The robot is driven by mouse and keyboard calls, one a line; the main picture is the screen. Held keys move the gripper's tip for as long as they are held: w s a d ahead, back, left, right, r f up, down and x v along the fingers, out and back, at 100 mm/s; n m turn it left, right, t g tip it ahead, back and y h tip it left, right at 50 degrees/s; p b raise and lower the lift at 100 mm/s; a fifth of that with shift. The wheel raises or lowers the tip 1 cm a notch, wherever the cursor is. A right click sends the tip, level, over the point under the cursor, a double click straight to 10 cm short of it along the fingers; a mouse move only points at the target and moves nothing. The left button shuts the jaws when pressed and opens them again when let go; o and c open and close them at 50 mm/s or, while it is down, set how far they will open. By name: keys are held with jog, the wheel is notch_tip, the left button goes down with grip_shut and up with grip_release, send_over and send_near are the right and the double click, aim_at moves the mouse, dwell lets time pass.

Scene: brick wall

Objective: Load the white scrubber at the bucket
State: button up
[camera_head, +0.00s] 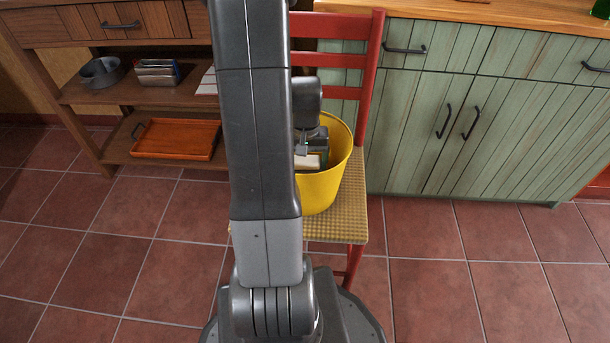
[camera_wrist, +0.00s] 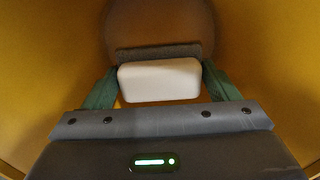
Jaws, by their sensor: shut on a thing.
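The white scrubber (camera_wrist: 160,80) is between the two green fingers of my gripper (camera_wrist: 156,88) in the wrist view, with a dark grey strip along its far edge. In the head view my gripper (camera_head: 308,158) is inside the mouth of the yellow bucket (camera_head: 322,190), and part of the white scrubber (camera_head: 308,161) shows there. The bucket's yellow inner walls surround the gripper in the wrist view. The bucket stands on the woven seat of a red chair. My arm hides the bucket's left part. The gap between the scrubber and the bucket floor cannot be judged.
The red chair (camera_head: 372,70) has its backrest behind the bucket. Green cabinets (camera_head: 425,110) stand to the right. A wooden shelf unit at left holds an orange tray (camera_head: 176,139), a round grey tin (camera_head: 101,72) and a small box (camera_head: 158,72). The tiled floor is clear at both sides.

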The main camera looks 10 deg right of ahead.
aim_at(305, 159)
notch_tip(305, 159, up, 16)
jog(key=p, duration=1.2)
jog(key=shift+p, duration=0.3)
dwell(2.0)
notch_tip(305, 159, up, 4)
jog(key=p, duration=0.3)
dwell(0.6)
